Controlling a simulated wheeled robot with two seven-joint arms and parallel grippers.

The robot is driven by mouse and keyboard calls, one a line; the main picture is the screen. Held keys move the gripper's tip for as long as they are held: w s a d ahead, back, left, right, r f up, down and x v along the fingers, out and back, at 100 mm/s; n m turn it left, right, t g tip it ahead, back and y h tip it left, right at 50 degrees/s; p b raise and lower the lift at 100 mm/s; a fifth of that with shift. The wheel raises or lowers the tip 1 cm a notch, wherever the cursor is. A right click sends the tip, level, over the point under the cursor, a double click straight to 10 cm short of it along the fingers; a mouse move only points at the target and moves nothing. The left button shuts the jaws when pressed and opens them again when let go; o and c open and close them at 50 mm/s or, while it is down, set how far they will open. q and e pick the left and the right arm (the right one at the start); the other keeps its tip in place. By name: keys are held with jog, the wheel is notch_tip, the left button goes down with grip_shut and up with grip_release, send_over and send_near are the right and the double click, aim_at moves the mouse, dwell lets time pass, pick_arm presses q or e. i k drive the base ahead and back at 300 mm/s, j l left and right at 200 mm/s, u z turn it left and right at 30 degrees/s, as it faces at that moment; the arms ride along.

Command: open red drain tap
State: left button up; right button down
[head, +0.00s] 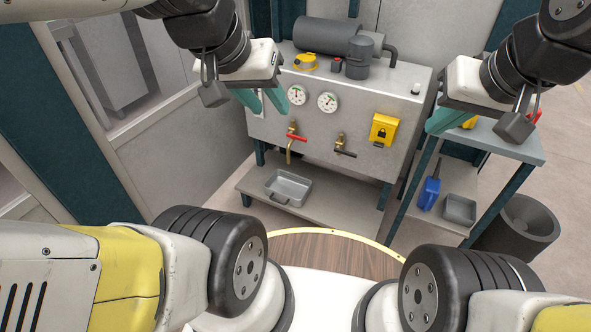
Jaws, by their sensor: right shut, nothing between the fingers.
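The red drain tap (297,137) sits low on the front of the grey machine cabinet, left of centre. Its red lever lies roughly sideways and a brass spout hangs below it. My left gripper (263,101) is above and to the left of the tap, apart from it, with its teal fingers spread and nothing seen between them.
A second tap with a dark lever (345,151) is right of the red one. A grey tray (288,187) rests on the shelf below. A side table (500,141) and dark bin (520,228) stand right.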

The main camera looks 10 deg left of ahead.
aim_at(289, 135)
jog(key=i+j+z, duration=0.3)
jog(key=j+z, duration=0.35)
jog(key=i+j+z, duration=0.15)
jog(key=j+z, duration=0.15)
